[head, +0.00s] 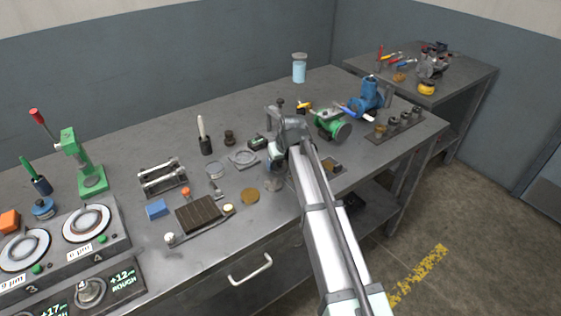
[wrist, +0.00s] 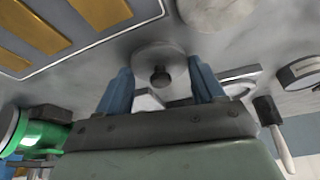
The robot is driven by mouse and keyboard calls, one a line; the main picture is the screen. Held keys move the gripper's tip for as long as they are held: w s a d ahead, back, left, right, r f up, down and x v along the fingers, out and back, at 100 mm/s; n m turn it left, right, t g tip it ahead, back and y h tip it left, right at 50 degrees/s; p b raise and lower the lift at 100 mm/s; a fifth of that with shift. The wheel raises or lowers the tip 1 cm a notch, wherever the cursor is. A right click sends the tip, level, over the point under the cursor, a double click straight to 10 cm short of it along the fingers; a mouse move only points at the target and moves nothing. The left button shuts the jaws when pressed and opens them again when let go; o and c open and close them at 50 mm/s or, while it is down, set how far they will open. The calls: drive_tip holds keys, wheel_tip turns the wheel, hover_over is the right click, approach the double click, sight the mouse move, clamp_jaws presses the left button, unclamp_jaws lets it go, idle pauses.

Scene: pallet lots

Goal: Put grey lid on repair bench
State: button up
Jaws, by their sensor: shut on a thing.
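My gripper (wrist: 163,82) has its two blue fingers on either side of a grey round lid (wrist: 160,58) with a dark knob, and is shut on it. In the head view my gripper (head: 274,168) is over the middle of the near grey bench (head: 120,165), and my arm hides most of what it holds. A second grey bench (head: 470,82) stands at the back right with several tools on it. No label shows which bench is the repair bench. I cannot tell how far the lid is above the surface.
A green machine (head: 334,127), a blue vise (head: 368,95) and a rack of cups (head: 395,126) stand to the right. A brown ribbed block (head: 198,213), a gold disc (head: 250,195) and a grey square fixture (head: 242,157) lie to the left. Bare metal shows at the back.

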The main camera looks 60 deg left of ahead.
drive_tip(key=o, duration=1)
drive_tip(key=v, duration=1.2)
drive_tip(key=shift+a+r, duration=0.1)
drive_tip(key=shift+r, duration=0.1)
